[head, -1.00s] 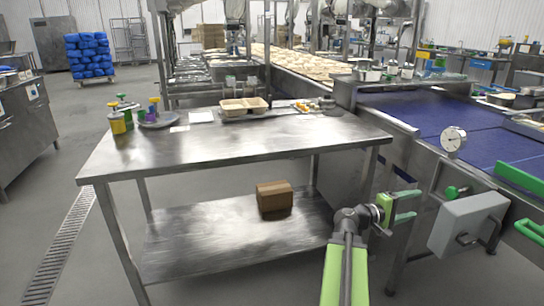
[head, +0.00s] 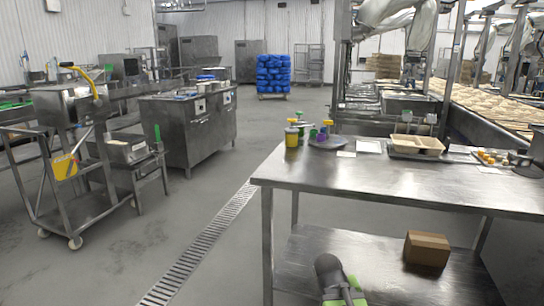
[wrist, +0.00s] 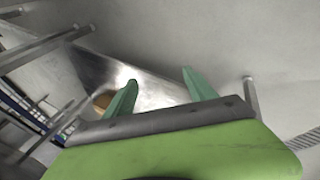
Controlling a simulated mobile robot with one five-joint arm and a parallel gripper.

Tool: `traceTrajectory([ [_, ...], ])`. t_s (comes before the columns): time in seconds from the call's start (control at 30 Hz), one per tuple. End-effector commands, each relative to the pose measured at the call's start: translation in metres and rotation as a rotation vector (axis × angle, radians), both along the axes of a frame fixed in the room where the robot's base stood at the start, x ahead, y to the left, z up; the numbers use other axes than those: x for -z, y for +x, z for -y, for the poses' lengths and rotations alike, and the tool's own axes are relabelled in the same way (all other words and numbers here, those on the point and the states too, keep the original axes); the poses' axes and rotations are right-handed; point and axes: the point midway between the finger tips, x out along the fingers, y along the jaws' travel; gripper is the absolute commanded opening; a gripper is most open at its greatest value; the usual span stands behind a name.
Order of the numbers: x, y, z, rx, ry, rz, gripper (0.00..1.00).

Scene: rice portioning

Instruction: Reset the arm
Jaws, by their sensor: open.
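My gripper shows in the wrist view (wrist: 160,92), its two green fingers spread apart with nothing between them. Beyond the fingers in that view lie a shiny steel surface and part of a brown thing, partly hidden by the left finger. In the head view my green arm shows only at the bottom edge, in front of the steel table (head: 370,185), and the fingers cannot be made out there.
A cardboard box (head: 427,249) sits on the table's lower shelf. A beige tray (head: 416,145) and several colourful bottles stand on the tabletop. A steel cart (head: 75,130) and a cabinet (head: 190,125) stand left. The floor between the drain (head: 200,250) and the cart is clear.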

Motion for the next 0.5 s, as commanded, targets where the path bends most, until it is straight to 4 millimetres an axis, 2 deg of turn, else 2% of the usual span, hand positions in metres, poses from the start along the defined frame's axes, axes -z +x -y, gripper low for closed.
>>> traceTrajectory([
  [0.03, 0.008, -0.005, -0.022, 0.0, 0.071, -0.022, 0.65],
  [0.1, 0.018, -0.017, -0.051, 0.019, 0.192, -0.063, 0.65],
  [0.27, 0.027, -0.05, -0.114, 0.066, 0.459, -0.196, 0.65],
  [0.3, 0.002, -0.05, -0.111, 0.071, 0.449, -0.194, 0.65],
  [0.5, -0.055, -0.049, -0.11, 0.069, 0.444, -0.19, 0.65],
])
